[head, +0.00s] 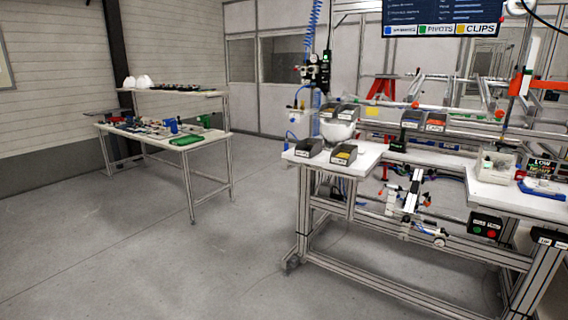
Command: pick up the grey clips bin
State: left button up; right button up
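Several small dark grey bins stand on the workstation at the right, and their front labels are too small to read surely. Two are on the near left white tabletop: one bin (309,148) looks dark inside, and another bin (344,155) has something yellowish in it. Another pair sits higher behind them, a left bin (328,111) and a right bin (347,113). A third pair is farther right: a bin (411,119) with bluish contents and a bin (435,122) with orange-red contents. I cannot tell which is the clips bin. Neither gripper shows.
The workstation's white tabletop (372,155) rests on an aluminium frame. A white helmet shell (337,129) sits behind the near bins. A separate table (215,138) with tools and parts stands at the left. The grey floor (190,265) between is clear.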

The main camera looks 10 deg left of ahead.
aim_at(346, 154)
jog(key=u, duration=0.8)
jog(key=i, duration=1.25)
jog(key=z, duration=0.65)
jog(key=i, duration=0.65)
jog(key=z, duration=1.25)
jog(key=i, duration=0.45)
jog(key=z, duration=0.4)
